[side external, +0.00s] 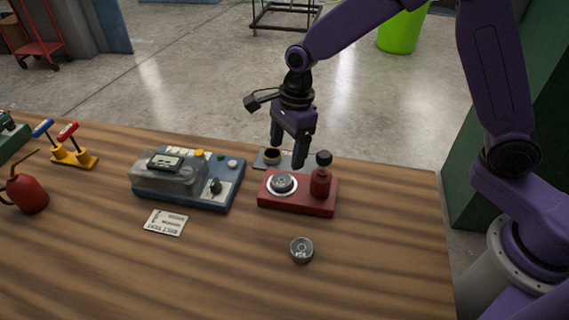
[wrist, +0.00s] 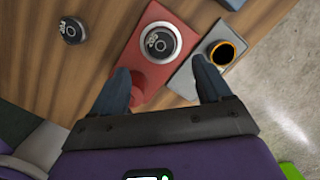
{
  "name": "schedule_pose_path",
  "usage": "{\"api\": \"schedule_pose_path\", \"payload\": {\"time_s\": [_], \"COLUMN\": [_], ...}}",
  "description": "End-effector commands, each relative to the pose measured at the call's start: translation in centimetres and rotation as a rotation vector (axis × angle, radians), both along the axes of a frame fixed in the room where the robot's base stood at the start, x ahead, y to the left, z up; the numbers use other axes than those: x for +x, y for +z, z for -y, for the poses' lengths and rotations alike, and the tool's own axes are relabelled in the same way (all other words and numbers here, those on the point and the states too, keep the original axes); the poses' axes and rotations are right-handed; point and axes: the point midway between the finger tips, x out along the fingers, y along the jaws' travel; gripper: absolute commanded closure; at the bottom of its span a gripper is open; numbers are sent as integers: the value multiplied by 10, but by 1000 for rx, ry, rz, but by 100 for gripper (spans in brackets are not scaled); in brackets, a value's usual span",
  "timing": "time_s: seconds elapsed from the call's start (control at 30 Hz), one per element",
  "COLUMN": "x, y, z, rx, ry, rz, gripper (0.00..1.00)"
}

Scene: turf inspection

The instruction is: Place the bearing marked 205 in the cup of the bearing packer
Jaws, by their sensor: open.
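The red bearing packer (side external: 310,204) stands on the wooden table, with a dark capped red post (side external: 320,182) at its right end. A round grey bearing (side external: 283,183) sits inside the packer's pale ring-shaped cup; it also shows in the wrist view (wrist: 159,43). A second bearing (side external: 301,250) lies flat on the table in front, and at the upper left of the wrist view (wrist: 71,31). Both carry marks on top that I cannot read surely. My gripper (side external: 287,161) points down, open and empty, above and behind the packer; its fingers show in the wrist view (wrist: 163,75).
A grey plate (side external: 262,161) with a dark, orange-rimmed round socket (wrist: 223,53) is behind the packer. A blue tester (side external: 216,195) and a printed card (side external: 165,222) lie left. A red oil can (side external: 27,194) is far left.

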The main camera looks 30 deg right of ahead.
Motion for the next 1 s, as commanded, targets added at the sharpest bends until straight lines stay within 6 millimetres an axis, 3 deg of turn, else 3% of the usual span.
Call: {"api": "schedule_pose_path", "payload": {"time_s": [0.23, 0.67, 0.87, 1.0], "x": [1, -5, -44, -84], "y": [33, 42, 55, 65], "z": [4, 8, 22, 40], "rx": [2, -1, -16, -30], "ry": [0, 53, 404, 767], "rz": [3, 8, 52, 93], "gripper": [22, 22, 22, 22]}}
